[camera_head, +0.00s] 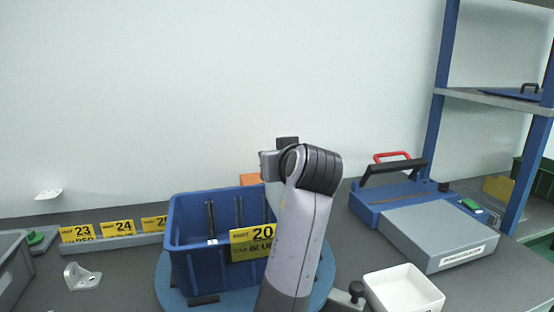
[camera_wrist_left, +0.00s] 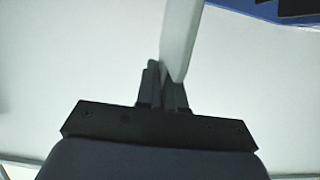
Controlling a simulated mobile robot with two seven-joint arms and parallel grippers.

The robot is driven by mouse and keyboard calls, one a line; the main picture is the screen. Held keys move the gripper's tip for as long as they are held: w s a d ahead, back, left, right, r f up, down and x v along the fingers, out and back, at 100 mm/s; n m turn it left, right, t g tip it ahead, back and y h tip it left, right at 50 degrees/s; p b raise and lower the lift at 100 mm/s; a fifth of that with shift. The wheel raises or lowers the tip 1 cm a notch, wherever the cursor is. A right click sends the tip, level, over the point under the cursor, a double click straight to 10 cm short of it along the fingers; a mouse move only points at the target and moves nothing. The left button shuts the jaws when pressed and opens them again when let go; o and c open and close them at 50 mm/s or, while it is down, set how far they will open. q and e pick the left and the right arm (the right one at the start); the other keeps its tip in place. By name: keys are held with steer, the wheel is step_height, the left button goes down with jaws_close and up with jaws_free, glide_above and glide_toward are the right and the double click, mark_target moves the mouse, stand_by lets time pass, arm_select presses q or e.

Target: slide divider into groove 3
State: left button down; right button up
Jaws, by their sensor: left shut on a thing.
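In the left wrist view my left gripper (camera_wrist_left: 164,88) is shut on a thin pale panel (camera_wrist_left: 180,38), seen nearly edge-on, which looks like the divider. The panel sticks out beyond the fingertips; its far end runs out of the picture. In the head view a blue bin (camera_head: 190,262) with a yellow label "20" stands on a round blue plate (camera_head: 168,290). Dark vertical strips show on its inner wall; which is groove 3 I cannot tell. One of my arm links covers the bin's right side. No gripper fingers are clear in the head view.
A white open box (camera_head: 402,290) stands right of my arm. Behind it is a blue and grey machine (camera_head: 440,235) with a black handle. Yellow labels 23 (camera_head: 82,232), 24 (camera_head: 118,227) and a metal bracket (camera_head: 82,277) are at left. A blue shelf frame (camera_head: 437,110) rises at right.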

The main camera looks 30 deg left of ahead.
mark_target(277, 186)
arm_select(q)
steer(key=shift+f+b, duration=0.8)
steer(key=shift+f, duration=0.55)
arm_select(e)
steer(key=shift+f, duration=0.85)
arm_select(q)
steer(key=shift+f+b, duration=0.9)
steer(key=shift+f, duration=0.55)
arm_select(e)
steer(key=shift+w+a+f, duration=0.1)
steer(key=shift+a+f, duration=0.05)
steer(key=shift+f, duration=0.45)
arm_select(q)
steer(key=shift+f, duration=0.1)
